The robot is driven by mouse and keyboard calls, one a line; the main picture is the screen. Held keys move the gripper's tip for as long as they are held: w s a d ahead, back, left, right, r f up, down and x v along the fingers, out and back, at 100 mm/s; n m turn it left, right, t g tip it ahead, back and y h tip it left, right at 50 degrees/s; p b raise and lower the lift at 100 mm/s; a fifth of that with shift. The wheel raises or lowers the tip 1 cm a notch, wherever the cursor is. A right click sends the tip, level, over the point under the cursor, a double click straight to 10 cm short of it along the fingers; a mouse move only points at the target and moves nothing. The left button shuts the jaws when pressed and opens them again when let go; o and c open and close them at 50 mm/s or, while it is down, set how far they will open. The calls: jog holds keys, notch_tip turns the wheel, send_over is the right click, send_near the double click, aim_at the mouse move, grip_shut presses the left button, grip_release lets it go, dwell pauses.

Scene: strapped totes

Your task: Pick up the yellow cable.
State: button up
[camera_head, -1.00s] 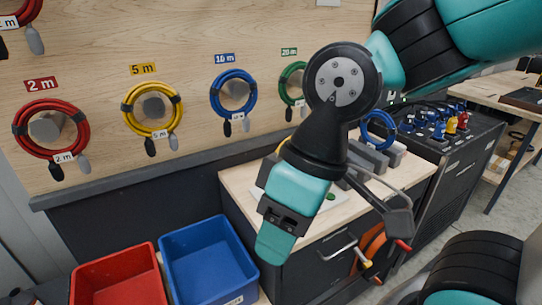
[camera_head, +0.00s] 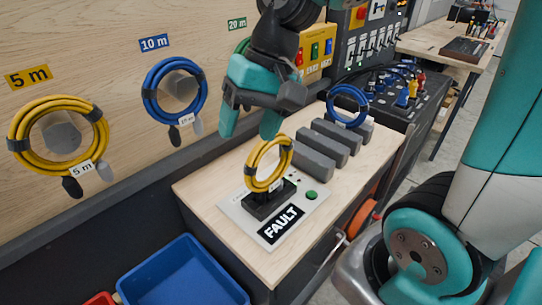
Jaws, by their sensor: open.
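A coiled yellow cable (camera_head: 254,166) stands upright in a black holder (camera_head: 268,203) on a pale plate on the bench, with dark bands and a white tag. A second coiled yellow cable (camera_head: 50,168) hangs on a grey peg on the wooden wall under a yellow "5 m" label, its two plugs hanging down. My gripper (camera_head: 250,123) is open and empty, its teal fingers apart. In the picture it shows just above the coil on the bench; I cannot tell whether they touch.
A "FAULT" sign (camera_head: 281,225) and green button (camera_head: 312,195) are on the plate. Grey blocks (camera_head: 312,155) and a blue coil (camera_head: 347,91) stand beyond on the bench. Another blue coil (camera_head: 150,100) hangs on the wall. A blue tote (camera_head: 180,285) is below left.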

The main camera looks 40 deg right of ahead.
jog(key=w+d+r+m+p, duration=0.1)
jog(key=w+d+m, duration=0.4)
jog(key=d+m, duration=0.3)
jog(key=w+d+m+p, duration=0.1)
jog(key=w+d+m, duration=0.35)
jog(key=d, duration=0.55)
jog(key=shift+m+t, duration=0.4)
jog(key=shift+m, duration=0.15)
jog(key=x, duration=0.3)
jog(key=p+x, duration=0.1)
jog(key=x, duration=0.3)
jog(key=p+x, duration=0.1)
jog(key=x, duration=0.3)
jog(key=shift+s+a+r, duration=0.1)
jog(key=shift+s+a, duration=0.05)
jog(key=shift+a, duration=0.1)
jog(key=shift+s+p+x, duration=0.15)
jog(key=shift+p+x, duration=0.5)
jog(key=shift+x, duration=0.85)
jog(key=shift+s+p+x, duration=0.15)
jog(key=shift+p+x, duration=0.5)
jog(key=shift+x, duration=0.85)
jog(key=shift+w, duration=0.15)
jog(key=shift+c, duration=0.4)
grip_shut()
